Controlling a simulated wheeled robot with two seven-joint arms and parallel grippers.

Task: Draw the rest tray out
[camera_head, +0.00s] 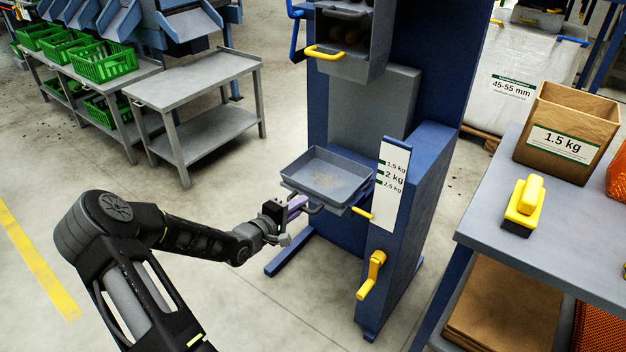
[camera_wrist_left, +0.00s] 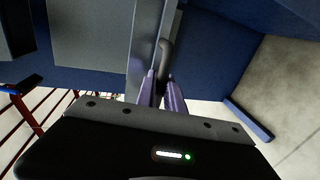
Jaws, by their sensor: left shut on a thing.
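The rest tray (camera_head: 318,172) is a shallow grey metal tray, low on the front of the blue grader (camera_head: 435,165). A little brown dirt lies on its floor. Its dark bar handle (camera_head: 314,209) is on the near side. My left gripper (camera_head: 297,205) reaches it from the left and is shut on the handle. In the left wrist view the dark handle (camera_wrist_left: 164,55) stands between the purple fingers (camera_wrist_left: 162,88) of my left gripper. The fingers partly hide the handle. My right gripper is in neither view.
A yellow lever (camera_head: 361,213) sits right of the tray, with a yellow crank (camera_head: 372,274) below and a weight scale plate (camera_head: 391,185) above. A grey hopper with a yellow handle (camera_head: 324,53) hangs above. A grey table (camera_head: 191,82) stands left. Floor before the tray is open.

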